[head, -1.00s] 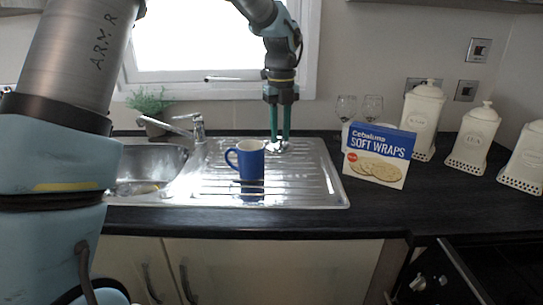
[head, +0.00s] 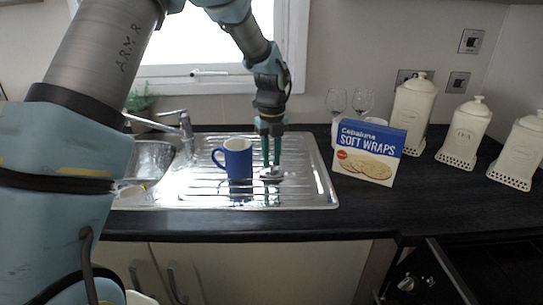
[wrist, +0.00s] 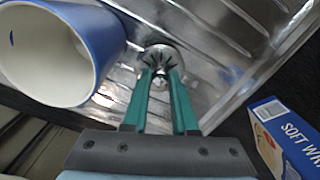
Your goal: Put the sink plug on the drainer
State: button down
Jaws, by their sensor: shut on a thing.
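The sink plug (wrist: 160,57) is a small round metal disc with a dark patterned centre. My gripper (wrist: 158,75) has its green fingers shut on it. In the head view, my gripper (head: 271,170) points straight down over the ridged steel drainer (head: 310,190), just right of the blue mug. The plug (head: 271,175) shows there as a small shiny piece at the fingertips. I cannot tell whether it touches the drainer or is slightly above it.
The blue mug (head: 237,160) stands upright on the drainer, close left of my gripper. The sink bowl (head: 150,165) and tap (head: 185,130) are further left. A soft wraps box (head: 368,152) stands right of the drainer, with wine glasses and cream canisters (head: 412,110) behind and beside it.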

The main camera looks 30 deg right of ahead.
aim_at(272, 162)
jog(key=shift+f, duration=0.2)
jog(key=c, duration=0.7)
grip_release()
notch_tip(272, 162, up, 12)
jog(key=b, duration=0.2)
jog(key=s+a+f+n, duration=0.1)
jog(key=a+f+n, duration=0.1)
jog(key=a+n, duration=0.7)
jog(key=a+f+n, duration=0.2)
jog(key=a+n, duration=0.7)
jog(key=a, duration=0.2)
jog(key=s+a+f+n+t, duration=0.1)
jog(key=a+f+n, duration=0.2)
jog(key=a+n, duration=0.6)
jog(key=shift+s+a, duration=0.35)
jog(key=shift+a, duration=0.45)
jog(key=s+a+f+n, duration=0.2)
jog(key=s+a+n, duration=0.3)
jog(key=n, duration=0.3)
jog(key=shift+a+n+t, duration=0.3)
jog(key=shift+a, duration=0.4)
